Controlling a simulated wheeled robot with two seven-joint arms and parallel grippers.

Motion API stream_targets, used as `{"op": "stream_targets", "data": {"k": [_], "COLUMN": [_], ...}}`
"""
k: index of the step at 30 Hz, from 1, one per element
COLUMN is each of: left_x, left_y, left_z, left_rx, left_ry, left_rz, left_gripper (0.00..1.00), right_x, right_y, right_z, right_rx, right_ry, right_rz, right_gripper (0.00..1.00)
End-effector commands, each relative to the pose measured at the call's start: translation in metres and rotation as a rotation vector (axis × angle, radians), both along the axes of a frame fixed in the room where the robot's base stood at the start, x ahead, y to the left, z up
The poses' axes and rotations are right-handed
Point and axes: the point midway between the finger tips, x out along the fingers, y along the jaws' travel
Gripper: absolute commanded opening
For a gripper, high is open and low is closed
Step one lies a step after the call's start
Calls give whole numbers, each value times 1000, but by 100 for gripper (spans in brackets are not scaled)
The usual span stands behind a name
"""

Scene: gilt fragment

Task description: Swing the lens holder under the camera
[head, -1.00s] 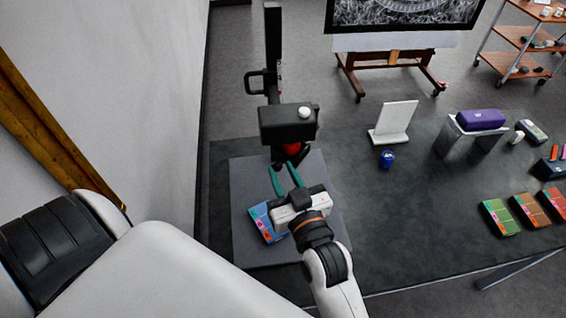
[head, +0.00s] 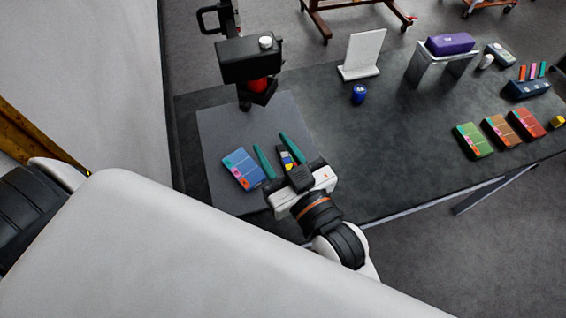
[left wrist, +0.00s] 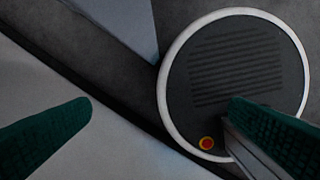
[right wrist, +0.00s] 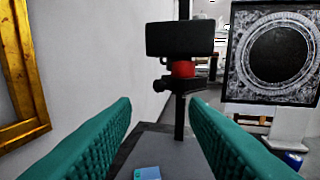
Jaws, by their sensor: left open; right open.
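The camera (head: 250,58) is a black box on a dark column above a grey base board. It also shows ahead in the right wrist view (right wrist: 180,39). Under it is a red cylinder (head: 257,85) with a black piece, seemingly the lens holder (head: 264,94), which also shows in the right wrist view (right wrist: 180,85). Its exact swing position is unclear. My right gripper (head: 269,141) is open and empty over the board, its teal fingers pointing towards the column, apart from the holder. My left gripper (left wrist: 160,104) is open and empty, low beside the table.
A blue card box (head: 242,169) lies on the base board (head: 215,128), left of my right gripper; a small yellow-blue item (head: 287,158) shows between its fingers. A white stand (head: 363,52), blue jar (head: 359,93) and colour boxes (head: 473,141) stand to the right. A wall is left.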

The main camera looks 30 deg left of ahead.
Motion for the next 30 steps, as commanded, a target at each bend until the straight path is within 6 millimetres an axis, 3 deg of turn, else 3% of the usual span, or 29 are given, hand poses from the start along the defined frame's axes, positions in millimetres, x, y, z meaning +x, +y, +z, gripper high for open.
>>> {"op": "stream_targets", "data": {"k": [6, 15, 19, 23, 27, 30], "left_x": [0, 0, -2, -1, -1, 0], "left_y": [0, 0, 3, 2, 1, 1], "left_z": [-9, -9, -10, -12, -14, -15], "left_rx": [0, 0, 4, 2, 1, 1], "left_ry": [0, 0, 2, 2, 1, 1], "left_rz": [0, 0, 0, 0, 0, 0], "left_gripper": [100, 100, 82, 61, 38, 21], "right_x": [-14, -16, -11, 14, 32, 27], "right_y": [-21, -24, -28, -63, -137, -193], "right_z": [-1, 0, -6, -52, -130, -178], "right_rx": [1, 0, -16, -133, -327, -448], "right_ry": [-1, 0, 18, 151, 397, 574], "right_rz": [0, 0, -17, -124, -299, -411], "right_gripper": [40, 40, 40, 40, 40, 40]}}
